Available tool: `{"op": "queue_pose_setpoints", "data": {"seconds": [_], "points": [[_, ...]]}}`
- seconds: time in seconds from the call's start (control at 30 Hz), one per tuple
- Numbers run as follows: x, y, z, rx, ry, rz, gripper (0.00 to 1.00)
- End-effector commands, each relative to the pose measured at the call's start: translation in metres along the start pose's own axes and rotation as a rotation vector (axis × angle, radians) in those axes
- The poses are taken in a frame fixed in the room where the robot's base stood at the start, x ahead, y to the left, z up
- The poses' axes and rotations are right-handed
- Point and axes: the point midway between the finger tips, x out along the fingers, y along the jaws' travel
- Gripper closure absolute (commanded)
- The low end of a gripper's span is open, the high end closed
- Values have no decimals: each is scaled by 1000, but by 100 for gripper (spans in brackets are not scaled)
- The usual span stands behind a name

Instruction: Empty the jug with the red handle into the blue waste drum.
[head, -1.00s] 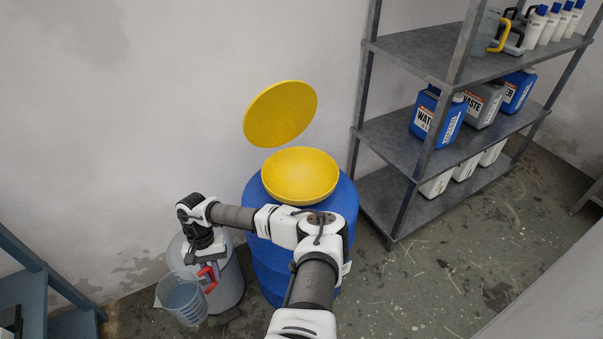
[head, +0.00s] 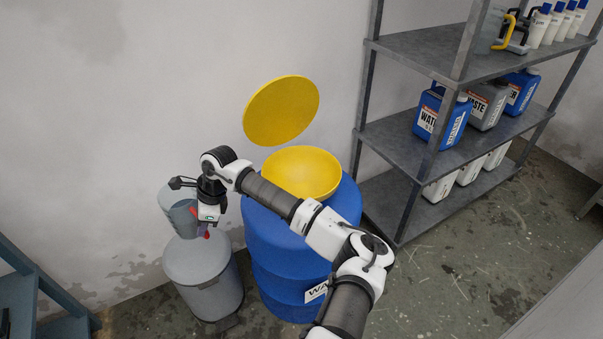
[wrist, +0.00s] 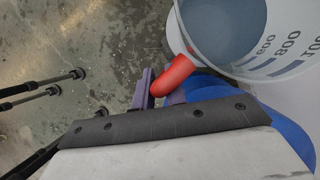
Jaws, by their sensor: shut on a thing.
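The jug (head: 180,214) is clear with a red handle, and it hangs in the air above the grey bin, left of the blue drum. My gripper (head: 205,228) is shut on its red handle. In the wrist view the red handle (wrist: 172,78) sits at my gripper (wrist: 150,92), and the jug (wrist: 240,65) shows graduation marks and greyish liquid inside. The jug looks roughly upright. The blue waste drum (head: 268,247) stands to the right of the jug, with a yellow funnel (head: 301,172) on top. My arm crosses in front of the drum and part of the funnel.
A grey lidded bin (head: 205,280) stands left of the drum. A yellow round lid (head: 281,111) stands raised behind the funnel. A metal shelf (head: 420,130) with jerrycans and bottles is at the right. A blue-grey frame (head: 40,290) is at the lower left.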

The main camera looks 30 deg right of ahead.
Motion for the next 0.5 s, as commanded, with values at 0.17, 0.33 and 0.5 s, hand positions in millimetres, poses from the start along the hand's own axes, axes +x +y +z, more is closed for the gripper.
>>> {"op": "queue_pose_setpoints", "data": {"seconds": [0.17,0.33,0.5], "points": [[-17,-9,4,208,-6,-94,100],[-34,-16,7,408,-9,-178,100],[-51,-22,10,605,-13,-262,100]]}}
